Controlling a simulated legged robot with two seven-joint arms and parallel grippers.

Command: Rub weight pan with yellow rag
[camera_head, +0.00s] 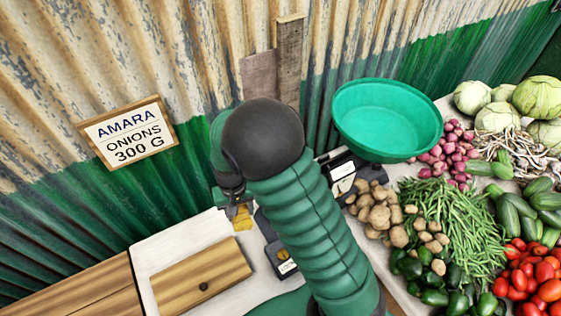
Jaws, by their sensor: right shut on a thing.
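My right gripper (236,203) is mostly hidden behind my green right arm, left of the picture's middle. It is shut on the yellow rag (243,217), of which a small folded part shows just below it, above the white cloth-like surface. The balance shows only in part to the right of my arm, as a dark body with a pale label (342,180). A large green basin (388,118) sits at its right side. I cannot make out the weight pan; my arm covers the middle of the balance. My left gripper is not in view.
A wooden board (202,277) lies on the white surface at lower left. A dark labelled object (281,258) is partly behind my arm. Potatoes (380,212), green beans (455,225), tomatoes (535,275) and other vegetables crowd the right. A corrugated wall (60,190) stands behind, with an onion sign (128,131).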

